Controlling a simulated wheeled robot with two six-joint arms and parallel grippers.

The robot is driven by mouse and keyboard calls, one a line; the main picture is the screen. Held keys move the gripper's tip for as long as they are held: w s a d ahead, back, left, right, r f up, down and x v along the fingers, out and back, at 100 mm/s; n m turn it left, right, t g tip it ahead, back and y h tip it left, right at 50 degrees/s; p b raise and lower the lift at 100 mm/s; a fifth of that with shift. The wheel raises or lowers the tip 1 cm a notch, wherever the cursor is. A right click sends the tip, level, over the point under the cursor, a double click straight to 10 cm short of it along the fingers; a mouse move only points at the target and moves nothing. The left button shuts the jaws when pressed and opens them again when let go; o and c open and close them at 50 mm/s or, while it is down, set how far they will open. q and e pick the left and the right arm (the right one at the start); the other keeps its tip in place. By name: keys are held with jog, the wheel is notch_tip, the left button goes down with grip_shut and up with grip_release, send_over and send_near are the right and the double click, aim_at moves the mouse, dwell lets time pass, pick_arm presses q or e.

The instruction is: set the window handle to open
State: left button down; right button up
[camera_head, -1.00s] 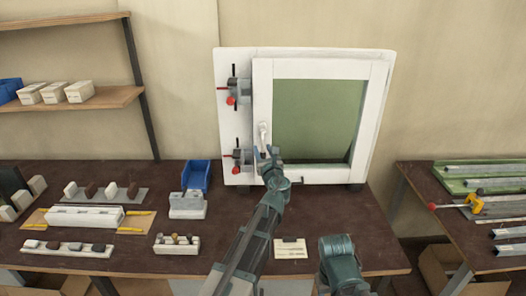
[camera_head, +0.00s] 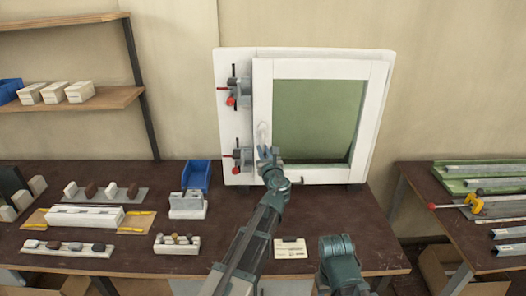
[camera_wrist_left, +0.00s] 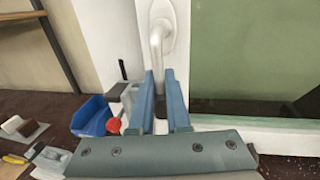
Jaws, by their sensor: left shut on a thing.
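The white-framed window (camera_head: 320,69) stands upright at the back of the bench, its sash with a green pane against the frame. The pale window handle (camera_head: 263,132) is on the left side of the sash. In the left wrist view the handle (camera_wrist_left: 157,45) hangs downward from its oval base plate. My left gripper (camera_head: 268,153) is shut on the lower part of the handle. In the left wrist view its two blue-grey fingers (camera_wrist_left: 162,92) stand on either side of the grip, and the handle's lower end is partly hidden between them. My right gripper is out of view.
Two clamps with red knobs (camera_head: 231,101) sit on the left frame, the lower one (camera_head: 239,158) close beside my gripper. A blue bin (camera_head: 196,174) and several trays of blocks stand on the left of the bench. A second bench (camera_head: 459,215) is at right.

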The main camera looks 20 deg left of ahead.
pick_arm(q)
jog(key=shift+d+n, duration=0.1)
jog(key=shift+n, duration=0.2)
dwell(0.6)
jog(key=n+p, duration=0.1)
jog(key=d+n+p, duration=0.1)
jog(key=d+n, duration=0.1)
jog(key=n, duration=0.1)
jog(key=shift+w+r+g+h+p, duration=0.35)
jog(key=shift+g+h+p, duration=0.05)
jog(key=shift+w+d+r+n+h+p, duration=0.15)
jog(key=shift+d+r+n+h+p, duration=0.5)
jog(key=shift+n+p, duration=0.85)
jog(key=shift+w+d+r+n+h+p, duration=0.1)
jog(key=shift+d+r+n+h+p, duration=0.5)
jog(key=shift+n, duration=1.55)
jog(key=shift+w+d+r+n+h+p, duration=0.15)
jog(key=shift+d+r+n+h+p, duration=0.1)
jog(key=shift+r+n+p, duration=1.3)
jog(key=shift+f+n, duration=0.4)
jog(key=shift+f, duration=0.1)
